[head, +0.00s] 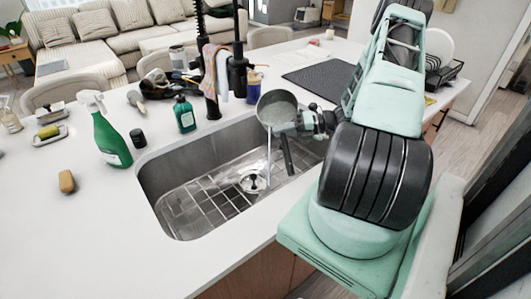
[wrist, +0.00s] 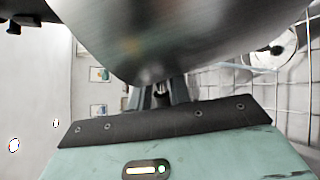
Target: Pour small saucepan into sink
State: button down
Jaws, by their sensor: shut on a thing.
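The small metal saucepan (head: 276,104) is held above the far right part of the sink (head: 180,160), tilted so that its inside shows. A thin pale stream (head: 269,152) runs down from it toward the drain (head: 252,182). My gripper (head: 302,123) is shut on the saucepan at its right side. A dark bar (head: 287,157) hangs below the grip; I cannot tell whether it is the pan's handle. In the wrist view the pan's curved metal side (wrist: 170,40) fills the top, just beyond my gripper fingers (wrist: 163,97).
A black faucet (head: 238,65) with hanging cloths stands behind the sink, close to the pan's left. A dark drying mat (head: 318,78) lies behind my arm.

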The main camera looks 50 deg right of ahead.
jog(key=shift+a+r+n+h, duration=0.3)
jog(key=shift+a+r, duration=0.05)
jog(key=shift+r, duration=0.1)
dwell(1.7)
jog(key=shift+s+a+r+n+h, duration=0.1)
jog(key=shift+a+r+n+h, duration=0.1)
jog(key=shift+r+n, duration=0.15)
jog(key=shift+a+r+n+h, duration=0.1)
jog(key=shift+r+n+h, duration=0.15)
jog(key=shift+r, duration=0.2)
dwell(2.3)
notch_tip(320, 180, down, 9)
jog(key=n+b, duration=0.1)
jog(key=b, duration=0.9)
jog(key=shift+h, duration=0.45)
dwell(0.6)
jog(key=shift+d, duration=0.15)
